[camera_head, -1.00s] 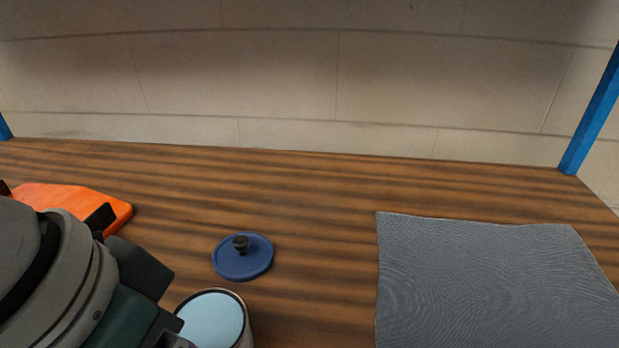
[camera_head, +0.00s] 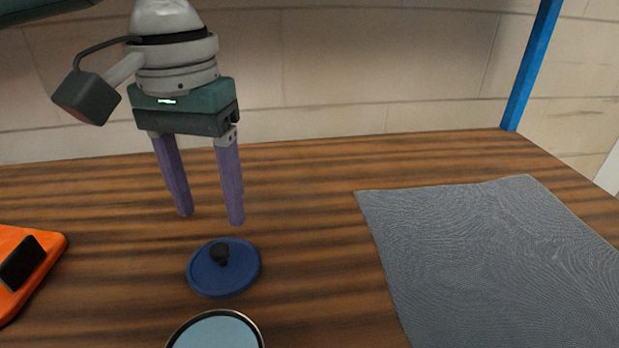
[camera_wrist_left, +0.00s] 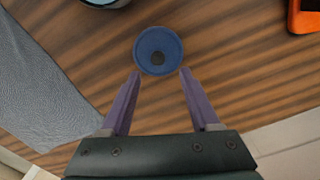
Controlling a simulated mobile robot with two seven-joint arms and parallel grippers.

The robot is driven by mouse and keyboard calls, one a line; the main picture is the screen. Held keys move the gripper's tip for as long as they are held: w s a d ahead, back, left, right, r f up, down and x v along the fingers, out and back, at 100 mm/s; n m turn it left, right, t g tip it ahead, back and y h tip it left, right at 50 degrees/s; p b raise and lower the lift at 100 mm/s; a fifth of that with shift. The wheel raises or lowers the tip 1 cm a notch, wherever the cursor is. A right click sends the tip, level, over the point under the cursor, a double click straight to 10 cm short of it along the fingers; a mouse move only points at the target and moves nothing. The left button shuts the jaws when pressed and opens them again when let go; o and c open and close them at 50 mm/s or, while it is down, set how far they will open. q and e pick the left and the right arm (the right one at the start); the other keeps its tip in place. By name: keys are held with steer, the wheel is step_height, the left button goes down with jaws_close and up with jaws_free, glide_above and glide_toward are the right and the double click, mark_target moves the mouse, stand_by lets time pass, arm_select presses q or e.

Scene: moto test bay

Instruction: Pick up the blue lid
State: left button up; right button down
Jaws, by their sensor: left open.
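The blue lid (camera_head: 207,281) is a round disc with a dark knob (camera_head: 219,254) in its middle, lying flat on the wooden table. My left gripper (camera_head: 210,219) is open and empty, its two purple fingers pointing down above and a little behind the lid. In the left wrist view the lid (camera_wrist_left: 147,42) lies just past the fingertips of my left gripper (camera_wrist_left: 159,72), roughly centred between them. A gap shows between the fingers and the knob. My right gripper is in neither view.
An open round container (camera_head: 217,335) with a pale blue inside stands in front of the lid, partly cut off. A grey textured mat (camera_head: 490,250) lies at the right. An orange object (camera_head: 40,246) with a black part lies at the left. Bare table surrounds the lid.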

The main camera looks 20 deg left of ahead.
mark_target(218, 248)
arm_select(q)
steer(key=f, duration=0.1)
steer(key=f+b, duration=0.1)
steer(key=f, duration=0.2)
steer(key=shift+s+d+f, duration=0.2)
steer(key=shift+s+f, duration=0.1)
steer(key=shift+f, duration=0.1)
steer(key=shift+f+b, duration=0.3)
steer(key=shift+f, duration=0.1)
jaws_close()
